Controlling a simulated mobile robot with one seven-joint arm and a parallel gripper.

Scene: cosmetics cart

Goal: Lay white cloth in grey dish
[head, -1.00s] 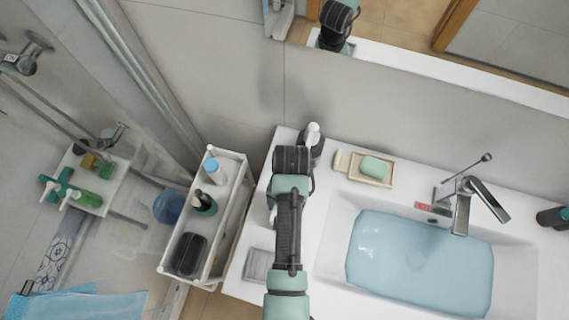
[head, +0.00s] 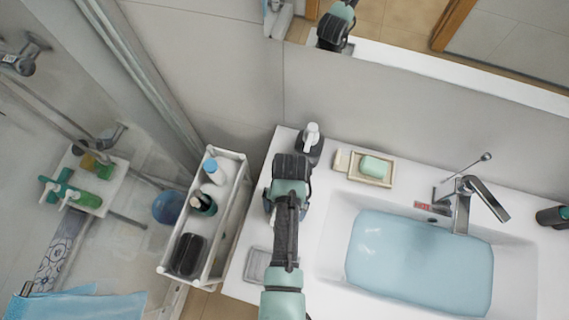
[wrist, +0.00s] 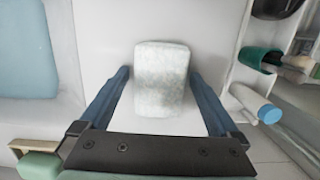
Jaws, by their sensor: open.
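The white cloth (wrist: 162,80) looks like a pale, rounded, folded block lying on the white counter. In the wrist view it lies between the two blue fingers of my gripper (wrist: 160,73), with a gap on each side. My gripper is open. In the head view my gripper (head: 286,196) is over the left end of the counter and my arm hides most or all of the cloth. The grey dish (head: 257,264) is a shallow rectangle near the counter's front left edge, partly behind my arm. I see nothing in its visible part. I cannot make it out in the wrist view.
A dark pump bottle (head: 310,147) stands behind my gripper. A beige soap dish (head: 387,180) with green soap (head: 375,166) is to the right. The blue-filled sink (head: 420,260) takes up the right side. A white cart (head: 232,190) with bottles stands left of the counter.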

